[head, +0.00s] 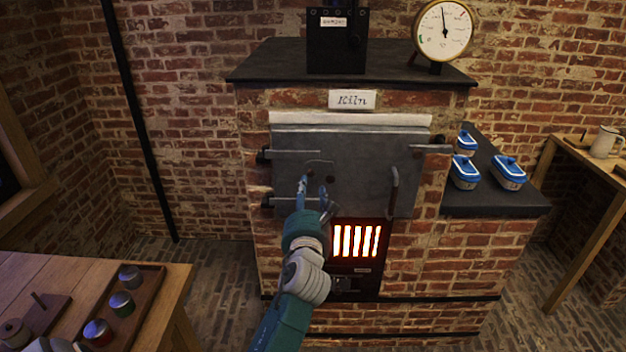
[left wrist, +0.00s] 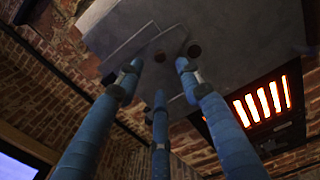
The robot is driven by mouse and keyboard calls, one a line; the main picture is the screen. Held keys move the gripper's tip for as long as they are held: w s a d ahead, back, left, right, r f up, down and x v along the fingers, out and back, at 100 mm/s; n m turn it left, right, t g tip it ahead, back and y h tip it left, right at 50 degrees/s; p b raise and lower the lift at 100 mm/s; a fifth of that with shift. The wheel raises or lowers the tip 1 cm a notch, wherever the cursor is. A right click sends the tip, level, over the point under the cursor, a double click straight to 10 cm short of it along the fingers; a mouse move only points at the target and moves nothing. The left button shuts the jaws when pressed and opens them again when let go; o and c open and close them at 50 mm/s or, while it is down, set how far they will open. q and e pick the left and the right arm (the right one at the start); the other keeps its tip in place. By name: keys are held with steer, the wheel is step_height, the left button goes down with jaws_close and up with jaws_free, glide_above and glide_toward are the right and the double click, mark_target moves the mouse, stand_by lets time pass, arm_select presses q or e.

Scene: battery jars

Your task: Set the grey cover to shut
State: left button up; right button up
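The kiln's grey front door (head: 355,160) is closed against the brick front. A small grey cover plate (head: 320,165) lies on its left part, nearly the same grey as the door; its edge also shows in the left wrist view (left wrist: 172,42). Two dark round spots show by the plate, and I cannot tell which are holes. My left gripper (head: 314,184) is in front of them, its blue fingers spread and empty. In the left wrist view the three fingers (left wrist: 160,85) point at the plate; contact is unclear.
A glowing grate (head: 356,241) sits below the door. A vertical handle (head: 393,190) sticks out at the door's right. Blue-lidded dishes (head: 464,172) stand on a dark side shelf (head: 495,205). A wooden table (head: 170,285) with a tray of small jars is at lower left.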

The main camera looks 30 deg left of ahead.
mark_target(311, 175)
arm_select(q)
steer(key=x, duration=0.7)
steer(key=shift+w, duration=0.1)
steer(key=shift+d, duration=0.1)
